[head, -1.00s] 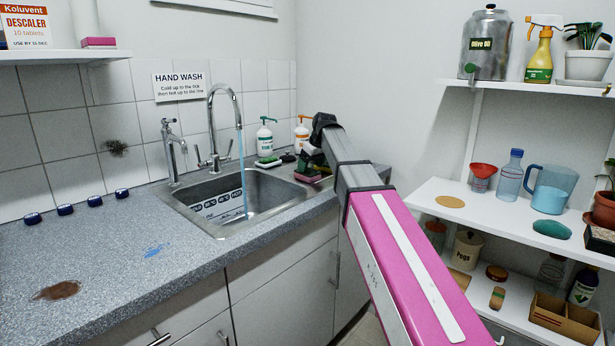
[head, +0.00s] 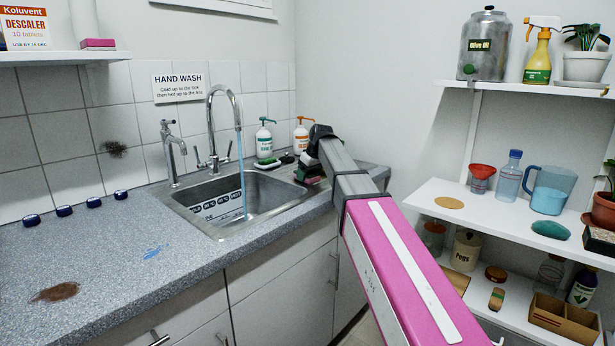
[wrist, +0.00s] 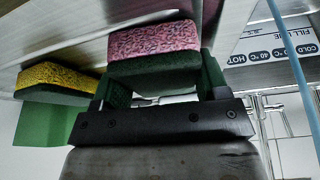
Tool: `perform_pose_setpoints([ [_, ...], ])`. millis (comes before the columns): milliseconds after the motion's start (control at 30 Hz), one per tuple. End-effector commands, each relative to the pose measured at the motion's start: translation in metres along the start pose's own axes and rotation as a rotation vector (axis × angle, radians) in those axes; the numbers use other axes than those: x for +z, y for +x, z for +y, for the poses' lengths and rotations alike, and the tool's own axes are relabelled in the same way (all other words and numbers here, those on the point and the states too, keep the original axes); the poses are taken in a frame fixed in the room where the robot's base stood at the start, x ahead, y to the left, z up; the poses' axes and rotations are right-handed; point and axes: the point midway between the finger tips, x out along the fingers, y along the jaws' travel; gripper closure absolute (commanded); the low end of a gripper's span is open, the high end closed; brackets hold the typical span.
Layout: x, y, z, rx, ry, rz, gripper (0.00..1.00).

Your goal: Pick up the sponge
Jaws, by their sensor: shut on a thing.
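A pink sponge (wrist: 153,42) with a dark green scouring layer sits between the two fingers of my gripper (wrist: 160,78) in the wrist view. My gripper is shut on it. In the head view my gripper (head: 309,170) is at the counter's back right, just right of the sink, and mostly hides the sponge. I cannot tell whether the sponge is clear of the counter. A second sponge, yellow and green (wrist: 58,79), lies beside the held one in the wrist view, apart from the fingers.
The sink (head: 236,203) has water running from the tall tap (head: 210,115). A green-labelled pump bottle (head: 264,140) and an orange-labelled one (head: 300,137) stand close behind my gripper. Shelves (head: 480,215) with jugs and bottles stand at the right. The left counter holds blue caps and stains.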

Motion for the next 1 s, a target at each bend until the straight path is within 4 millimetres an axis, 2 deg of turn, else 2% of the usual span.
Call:
perform_pose_setpoints([
  [233, -0.006, -0.013, 0.000, 0.001, 0.000, 0.001, 0.54],
  [400, -0.017, -0.039, 0.001, 0.001, -0.001, 0.002, 0.54],
  [700, -0.028, -0.075, -0.069, 0.000, -0.004, 0.002, 0.54],
  [833, -0.033, -0.088, -0.091, -0.001, -0.003, 0.001, 0.54],
  [1000, -0.037, -0.099, -0.109, 0.000, -0.001, 0.001, 0.54],
])
